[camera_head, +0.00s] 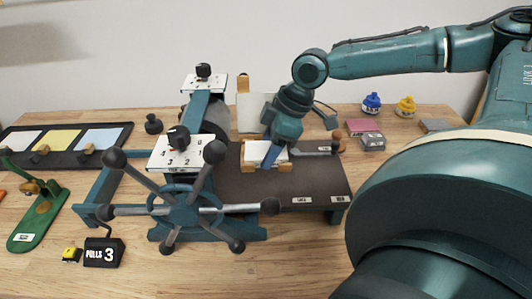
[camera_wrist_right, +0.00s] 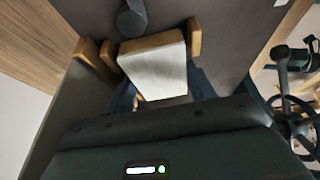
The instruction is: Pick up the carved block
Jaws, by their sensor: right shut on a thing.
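The carved block (camera_head: 254,152), wooden with a pale white face, sits on the dark bed (camera_head: 230,185) of the press. It also shows in the right wrist view (camera_wrist_right: 155,70), between wooden stops. My right gripper (camera_head: 270,156) comes down over the block from above and is shut on it. Its blue fingers partly cover the block in the head view. The block appears at bed level; I cannot tell whether it is lifted clear. Any carving is too small to make out. My left gripper is not in view.
The press's spoked handwheel (camera_head: 182,206) and roller frame stand left of the block. Wooden stops (camera_wrist_right: 194,38) stand close beside it. Blue (camera_head: 371,103) and yellow (camera_head: 405,107) ink bottles and small blocks lie at back right. A colour tray (camera_head: 120,133) lies far left.

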